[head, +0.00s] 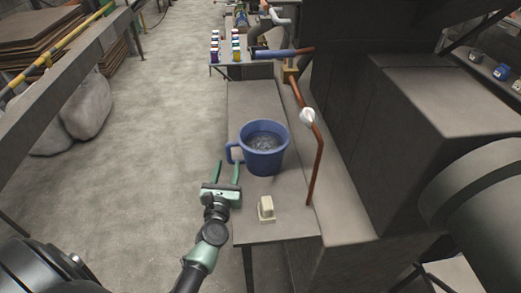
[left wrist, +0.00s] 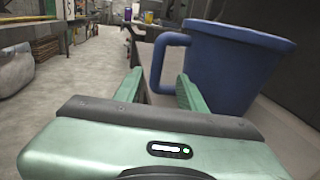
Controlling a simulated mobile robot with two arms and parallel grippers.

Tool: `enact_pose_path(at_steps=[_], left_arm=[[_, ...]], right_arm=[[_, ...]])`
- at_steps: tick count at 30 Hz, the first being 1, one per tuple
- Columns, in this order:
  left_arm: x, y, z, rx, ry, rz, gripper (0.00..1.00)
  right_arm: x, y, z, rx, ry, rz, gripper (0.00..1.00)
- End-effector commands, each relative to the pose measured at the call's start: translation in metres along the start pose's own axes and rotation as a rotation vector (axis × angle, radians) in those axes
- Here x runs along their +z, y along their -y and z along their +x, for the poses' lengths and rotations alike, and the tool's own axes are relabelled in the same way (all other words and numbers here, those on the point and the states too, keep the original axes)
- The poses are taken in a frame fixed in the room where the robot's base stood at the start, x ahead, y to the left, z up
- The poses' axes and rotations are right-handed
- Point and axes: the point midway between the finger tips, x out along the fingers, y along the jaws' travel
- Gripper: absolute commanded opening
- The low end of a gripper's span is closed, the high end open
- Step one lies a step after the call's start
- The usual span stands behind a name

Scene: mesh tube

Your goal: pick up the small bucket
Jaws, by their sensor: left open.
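The small bucket is a blue mug-shaped vessel (head: 265,158) with a side handle, standing upright on a narrow grey bench (head: 250,104). In the head view its handle (head: 232,153) points left and its inside looks grey and shiny. My left gripper (head: 226,171) is open and empty, its green fingers pointing at the handle from the near left side. In the left wrist view the bucket (left wrist: 225,65) is large at the right, and its handle (left wrist: 165,62) stands just beyond the open fingers (left wrist: 158,92). I cannot tell whether they touch. My right gripper is not in view.
A small beige block (head: 266,207) sits on the bench in front of the bucket. A copper pipe with a white valve knob (head: 307,117) rises along the bench's right side. Colourful cans (head: 236,44) stand farther back. Open concrete floor (head: 150,130) lies to the left.

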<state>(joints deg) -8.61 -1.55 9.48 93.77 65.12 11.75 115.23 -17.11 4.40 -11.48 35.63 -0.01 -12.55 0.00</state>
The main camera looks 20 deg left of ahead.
Motion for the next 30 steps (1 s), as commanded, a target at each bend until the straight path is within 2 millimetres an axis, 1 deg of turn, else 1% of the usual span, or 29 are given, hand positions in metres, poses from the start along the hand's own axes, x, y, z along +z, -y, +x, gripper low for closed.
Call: enact_pose_path(at_steps=[1, 4, 9, 12, 15, 20, 21, 23, 24, 25, 26, 30], left_arm=[[0.002, -0.001, 0.007, 0.000, 0.002, 0.001, 0.40], [0.000, -0.003, 0.019, -0.001, 0.001, 0.003, 0.40], [-0.004, -0.005, 0.045, -0.001, 0.001, 0.002, 0.40], [-0.004, -0.006, 0.055, 0.000, 0.001, 0.002, 0.40], [-0.005, -0.006, 0.059, 0.001, 0.000, 0.000, 0.40], [-0.005, -0.006, 0.058, 0.001, 0.000, -0.001, 0.40], [-0.005, -0.006, 0.058, 0.000, 0.000, -0.001, 0.37], [-0.005, -0.006, 0.058, 0.000, 0.000, -0.001, 0.21], [-0.005, -0.006, 0.058, 0.000, 0.000, -0.001, 0.10], [-0.005, -0.006, 0.058, 0.000, 0.000, 0.000, 0.01], [-0.005, -0.006, 0.058, 0.000, 0.000, 0.000, 0.00], [-0.005, -0.006, 0.058, 0.000, 0.000, 0.000, 0.00]], right_arm=[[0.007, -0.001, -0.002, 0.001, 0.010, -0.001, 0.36], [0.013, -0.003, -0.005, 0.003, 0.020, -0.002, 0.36], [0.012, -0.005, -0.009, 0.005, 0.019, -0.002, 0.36], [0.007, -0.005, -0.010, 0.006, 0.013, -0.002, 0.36], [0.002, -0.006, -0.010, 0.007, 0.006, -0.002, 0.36], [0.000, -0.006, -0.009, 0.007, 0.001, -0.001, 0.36], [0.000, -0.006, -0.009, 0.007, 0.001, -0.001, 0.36], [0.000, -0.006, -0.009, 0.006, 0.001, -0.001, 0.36], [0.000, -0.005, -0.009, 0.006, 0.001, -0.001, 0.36], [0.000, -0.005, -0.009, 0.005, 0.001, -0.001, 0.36], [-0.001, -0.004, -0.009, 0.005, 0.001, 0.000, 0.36], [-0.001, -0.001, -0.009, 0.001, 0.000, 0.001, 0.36]])
